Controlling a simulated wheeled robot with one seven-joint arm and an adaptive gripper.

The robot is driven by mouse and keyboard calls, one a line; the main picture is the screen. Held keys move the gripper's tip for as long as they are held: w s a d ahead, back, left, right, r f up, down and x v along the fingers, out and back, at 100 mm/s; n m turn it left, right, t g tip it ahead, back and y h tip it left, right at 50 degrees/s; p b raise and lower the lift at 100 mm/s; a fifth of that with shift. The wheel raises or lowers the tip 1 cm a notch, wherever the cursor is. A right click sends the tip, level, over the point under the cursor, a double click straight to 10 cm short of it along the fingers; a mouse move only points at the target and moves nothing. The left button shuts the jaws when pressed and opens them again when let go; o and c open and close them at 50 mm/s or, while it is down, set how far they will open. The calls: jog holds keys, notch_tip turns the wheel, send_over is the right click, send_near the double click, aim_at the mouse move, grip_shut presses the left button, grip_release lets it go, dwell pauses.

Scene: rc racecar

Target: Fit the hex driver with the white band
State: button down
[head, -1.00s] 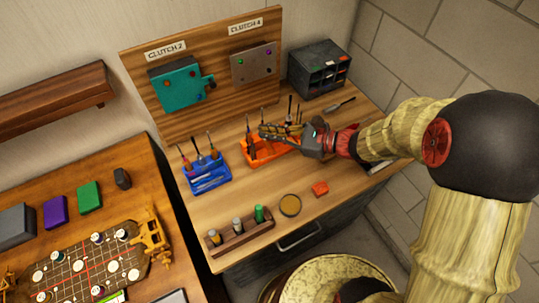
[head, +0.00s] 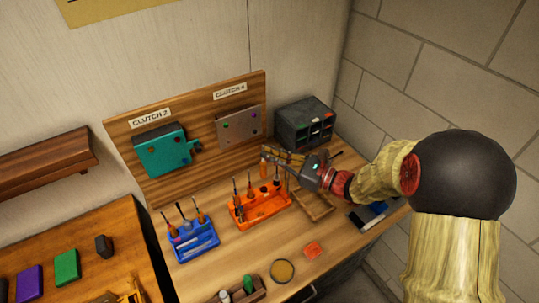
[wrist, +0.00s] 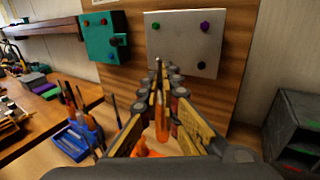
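My gripper (head: 268,157) is over the back of the orange tool rack (head: 262,211), below the grey CLUTCH 4 plate (head: 239,126). In the wrist view its two long fingers (wrist: 164,78) reach toward that plate (wrist: 186,42). An orange-handled driver (wrist: 162,122) shows between them, its thin shaft pointing up; its handle also shows in the head view (head: 263,169) beside the fingertips. I cannot tell whether the fingers grip it. No white band can be made out on it. Several other drivers stand in the orange rack.
A blue rack (head: 194,243) with several drivers stands left of the orange one. The teal CLUTCH 2 box (head: 163,152) is on the board. A dark drawer cabinet (head: 304,122) is at the back right. A round tin (head: 282,271) and red block (head: 313,250) lie in front.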

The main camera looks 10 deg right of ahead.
jog(key=shift+f+b, duration=1.9)
jog(key=shift+f, duration=0.95)
jog(key=shift+f+b, duration=1.05)
jog(key=shift+f, duration=1)
jog(key=c, duration=2.5)
grip_release()
jog(key=o, duration=0.5)
jog(key=shift+s, duration=0.1)
jog(key=shift+o, duration=0.2)
jog(key=v, duration=1.2)
